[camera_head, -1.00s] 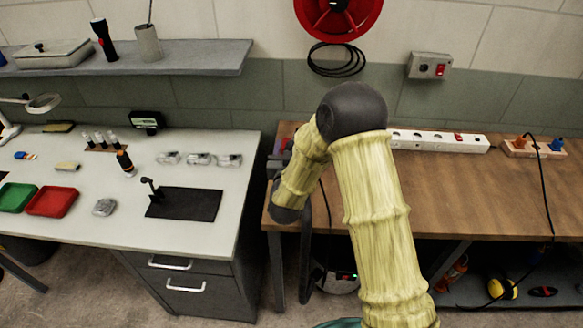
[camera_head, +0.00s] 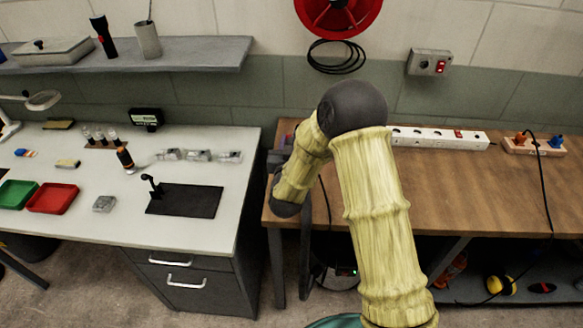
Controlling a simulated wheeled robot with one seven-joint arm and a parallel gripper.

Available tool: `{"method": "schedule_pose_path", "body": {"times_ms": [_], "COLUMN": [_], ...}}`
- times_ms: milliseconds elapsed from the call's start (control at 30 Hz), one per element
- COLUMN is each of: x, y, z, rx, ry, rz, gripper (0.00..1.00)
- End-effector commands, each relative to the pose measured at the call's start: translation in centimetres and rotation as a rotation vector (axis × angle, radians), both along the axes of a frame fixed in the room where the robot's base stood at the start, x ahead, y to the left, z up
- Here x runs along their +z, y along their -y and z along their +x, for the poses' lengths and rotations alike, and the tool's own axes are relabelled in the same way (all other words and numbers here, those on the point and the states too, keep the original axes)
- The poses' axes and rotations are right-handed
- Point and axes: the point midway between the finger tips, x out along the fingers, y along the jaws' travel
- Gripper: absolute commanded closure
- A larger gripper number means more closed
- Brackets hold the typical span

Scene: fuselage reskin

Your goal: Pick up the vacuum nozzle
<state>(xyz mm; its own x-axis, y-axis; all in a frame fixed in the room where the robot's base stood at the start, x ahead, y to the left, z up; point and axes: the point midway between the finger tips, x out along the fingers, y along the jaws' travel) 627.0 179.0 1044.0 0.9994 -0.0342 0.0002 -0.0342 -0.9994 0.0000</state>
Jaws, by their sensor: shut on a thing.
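My arm crosses the middle of the view. Its elbow is raised in front of the wooden workbench (camera_head: 450,180), and its forearm slopes down to the left, ending in a dark joint at the bench's left front corner. My gripper is out of sight beyond that joint, so its jaws and anything in them are hidden. I cannot make out the vacuum nozzle.
A white desk (camera_head: 120,220) with red and green trays, vials and a black mat (camera_head: 185,201) stands left. A power strip (camera_head: 437,137) lies at the bench's back. A cable (camera_head: 545,200) hangs over its right front edge. Bare floor shows between desk and bench.

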Motion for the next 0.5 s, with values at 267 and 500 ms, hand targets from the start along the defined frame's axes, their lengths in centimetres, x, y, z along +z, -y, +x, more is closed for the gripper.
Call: {"method": "schedule_pose_path", "body": {"times_ms": [267, 500], "x": [0.3, 2.6], "y": [0.0, 0.0], "z": [0.0, 0.0], "rx": [0.0, 0.0], "ry": [0.002, 0.005], "rz": [0.0, 0.002], "gripper": [1.0, 1.0]}}
